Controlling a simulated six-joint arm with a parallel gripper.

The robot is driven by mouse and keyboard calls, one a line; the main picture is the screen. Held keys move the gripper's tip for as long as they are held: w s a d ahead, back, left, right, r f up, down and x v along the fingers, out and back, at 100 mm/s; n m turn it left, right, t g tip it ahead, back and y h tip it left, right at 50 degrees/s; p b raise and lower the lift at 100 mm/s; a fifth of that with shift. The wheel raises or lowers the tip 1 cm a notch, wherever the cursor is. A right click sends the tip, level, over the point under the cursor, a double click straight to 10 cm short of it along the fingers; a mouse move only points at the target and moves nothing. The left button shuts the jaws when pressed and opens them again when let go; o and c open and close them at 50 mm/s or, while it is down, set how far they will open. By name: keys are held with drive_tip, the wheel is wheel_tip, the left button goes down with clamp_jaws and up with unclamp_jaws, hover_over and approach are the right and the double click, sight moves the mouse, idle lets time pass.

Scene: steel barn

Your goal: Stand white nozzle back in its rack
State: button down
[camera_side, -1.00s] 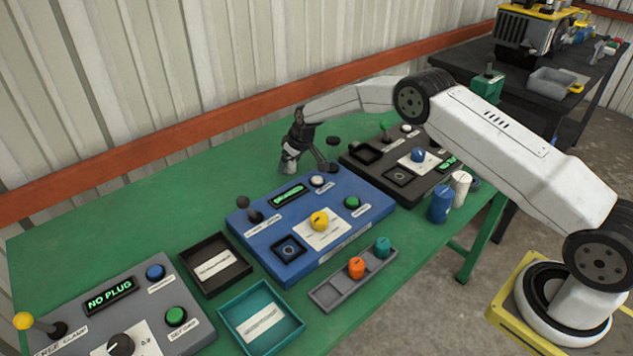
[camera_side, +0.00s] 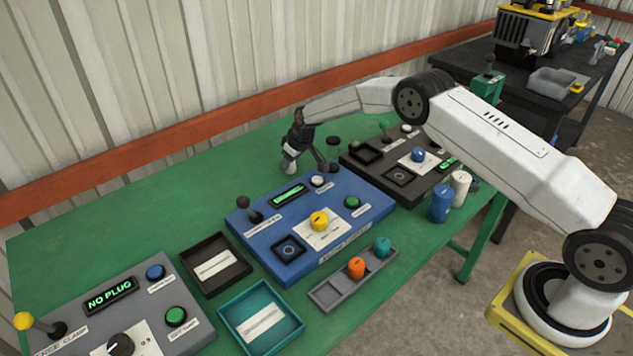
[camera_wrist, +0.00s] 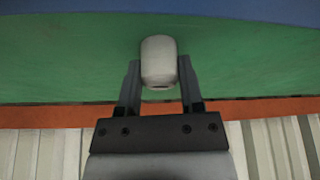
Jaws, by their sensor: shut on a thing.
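My gripper (camera_wrist: 158,85) is shut on the white nozzle (camera_wrist: 158,62), a pale, rounded cylinder between the two fingers in the wrist view. In the side view my gripper (camera_side: 303,160) is at the far side of the green table, behind the blue panel; the nozzle is too small there to make out clearly. The grey rack (camera_side: 328,295) lies at the table's near edge, well away from my gripper. It holds an orange nozzle (camera_side: 356,267) in the middle and a teal nozzle (camera_side: 382,246) at the right end. Its left slot is empty.
The blue panel (camera_side: 275,262) with a lever and knobs stands between my gripper and the rack. A black panel (camera_side: 374,175), blue can (camera_side: 440,205) and white can (camera_side: 460,187) are to the right. Black (camera_side: 186,259) and teal (camera_side: 229,327) trays and a grey panel (camera_side: 75,301) are left.

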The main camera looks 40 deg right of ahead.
drive_tip(key=shift+r, duration=0.2)
drive_tip(key=shift+r, duration=1.5)
drive_tip(key=s+r, duration=0.9)
drive_tip(key=s, duration=0.5)
drive_tip(key=shift+a+r, duration=0.2)
drive_tip(key=shift+r, duration=0.15)
drive_tip(key=shift+s, duration=0.1)
